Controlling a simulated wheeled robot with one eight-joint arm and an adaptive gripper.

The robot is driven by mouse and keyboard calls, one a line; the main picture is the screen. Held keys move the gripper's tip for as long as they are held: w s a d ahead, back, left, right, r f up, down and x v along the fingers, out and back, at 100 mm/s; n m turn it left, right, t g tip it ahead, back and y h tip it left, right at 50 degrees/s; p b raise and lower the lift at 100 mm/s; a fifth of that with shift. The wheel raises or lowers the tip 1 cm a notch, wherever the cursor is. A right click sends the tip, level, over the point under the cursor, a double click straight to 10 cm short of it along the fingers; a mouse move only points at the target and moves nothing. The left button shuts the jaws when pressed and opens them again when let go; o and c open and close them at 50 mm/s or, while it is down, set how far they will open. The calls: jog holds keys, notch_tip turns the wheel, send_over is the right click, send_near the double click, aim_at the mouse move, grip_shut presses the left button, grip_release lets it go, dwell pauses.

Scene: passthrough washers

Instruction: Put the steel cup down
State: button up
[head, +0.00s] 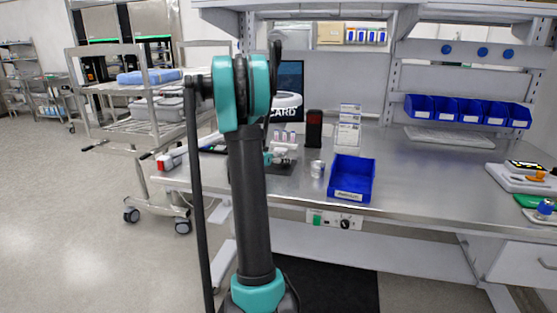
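A small steel cup (318,169) appears upright on the metal workbench (420,180), just left of the blue bin. It is small in the head view, and I cannot make out its contact with the bench. My arm's upright dark link stands in front of the bench and hides part of it. A small teal and grey part shows just right of that link, left of the cup; it may be my wrist.
A blue bin (351,179) stands close right of the cup. A dark box (314,129) and a white label stand (348,127) are behind it. A cart (140,128) stands left.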

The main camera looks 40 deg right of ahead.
jog(key=shift+r, duration=0.1)
jog(key=shift+a+r, duration=0.1)
jog(key=shift+a, duration=0.1)
jog(key=v, duration=1.1)
jog(key=shift+s+a+r, duration=0.15)
jog(key=shift+a, duration=0.1)
